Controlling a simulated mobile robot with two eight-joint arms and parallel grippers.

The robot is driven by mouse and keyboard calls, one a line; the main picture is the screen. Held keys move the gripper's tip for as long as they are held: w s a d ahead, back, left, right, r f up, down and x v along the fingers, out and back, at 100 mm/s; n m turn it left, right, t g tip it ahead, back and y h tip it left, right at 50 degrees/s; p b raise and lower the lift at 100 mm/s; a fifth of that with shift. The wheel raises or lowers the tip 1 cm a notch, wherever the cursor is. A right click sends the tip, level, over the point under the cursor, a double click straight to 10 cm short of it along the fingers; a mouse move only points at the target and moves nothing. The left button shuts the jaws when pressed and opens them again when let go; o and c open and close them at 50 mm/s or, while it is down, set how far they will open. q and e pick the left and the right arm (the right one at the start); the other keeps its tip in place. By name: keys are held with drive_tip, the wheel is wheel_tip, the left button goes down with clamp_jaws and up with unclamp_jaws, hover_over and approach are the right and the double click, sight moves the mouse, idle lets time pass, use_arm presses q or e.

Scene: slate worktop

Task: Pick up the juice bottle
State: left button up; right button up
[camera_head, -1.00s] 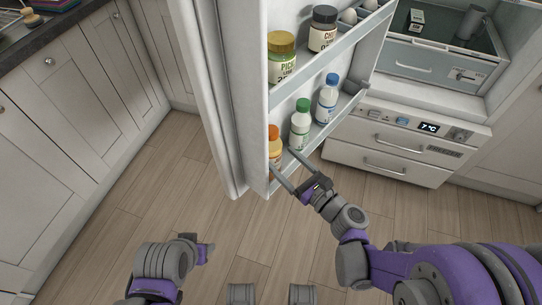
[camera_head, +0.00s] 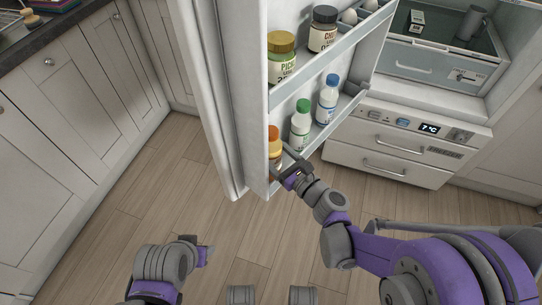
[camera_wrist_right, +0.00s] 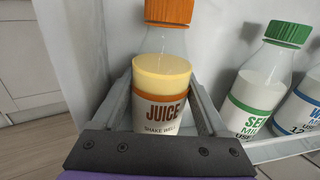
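The juice bottle (camera_head: 274,143), with an orange cap and a yellow drink inside, stands upright at the near left end of the fridge door's lower shelf. In the right wrist view the bottle (camera_wrist_right: 162,80) is in the centre, its label reading JUICE. My right gripper (camera_head: 284,165) is at the bottle. Its two fingers (camera_wrist_right: 163,100) lie on either side of it, open, with a narrow gap showing on the right side. The bottle's base is hidden by the gripper. My left gripper (camera_head: 206,250) is low over the floor, far from the bottle; its fingers are not clear.
A green-capped bottle (camera_head: 301,124) and a blue-capped bottle (camera_head: 328,99) stand farther along the door shelf (camera_head: 325,133). Jars, including a pickle jar (camera_head: 282,62), stand on the shelf above. The floor left of the open door is clear.

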clamp_jaws()
